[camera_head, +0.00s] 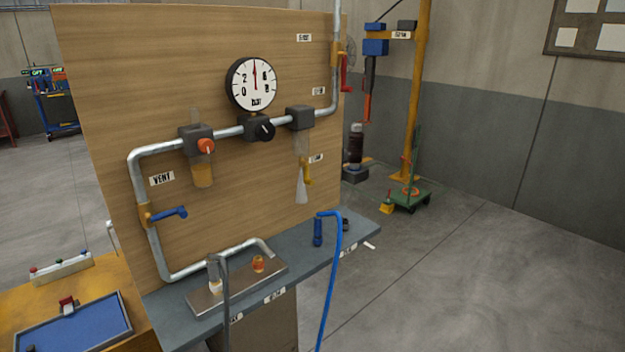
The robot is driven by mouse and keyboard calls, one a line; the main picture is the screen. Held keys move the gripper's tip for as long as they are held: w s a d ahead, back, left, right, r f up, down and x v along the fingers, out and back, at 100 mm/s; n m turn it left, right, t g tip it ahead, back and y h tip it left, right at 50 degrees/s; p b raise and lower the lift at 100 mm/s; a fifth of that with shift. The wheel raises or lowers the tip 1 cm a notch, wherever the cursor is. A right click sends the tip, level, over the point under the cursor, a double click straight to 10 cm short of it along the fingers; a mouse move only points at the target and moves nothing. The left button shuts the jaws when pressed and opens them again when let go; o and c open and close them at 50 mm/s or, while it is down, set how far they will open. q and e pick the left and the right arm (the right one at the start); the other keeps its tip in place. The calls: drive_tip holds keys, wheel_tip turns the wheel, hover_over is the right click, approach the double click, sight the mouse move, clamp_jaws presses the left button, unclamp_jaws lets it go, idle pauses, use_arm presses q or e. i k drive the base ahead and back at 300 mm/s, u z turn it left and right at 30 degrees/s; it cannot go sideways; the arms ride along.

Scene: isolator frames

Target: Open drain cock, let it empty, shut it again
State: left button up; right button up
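The yellow drain cock (308,174) is beside the lower end of a clear bowl (301,147) under the right-hand dark block (300,118) on the board. Its lever hangs downward. A pale white cone (301,189) widens downward under the bowl and looks like a spray. I see no coloured liquid in this clear bowl. The round gauge (252,84) has its red needle pointing about straight up. Neither of my grippers is in view.
The wooden board (110,75) carries grey pipework, a blue vent lever (170,214), a red lever (345,75), and a left bowl (202,172) with amber liquid. A grey shelf (305,262) below holds a metal plate (205,302) and a blue hose (333,265).

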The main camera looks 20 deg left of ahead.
sight(306, 163)
drive_tip(key=i, duration=1.3)
drive_tip(key=u, duration=1.45)
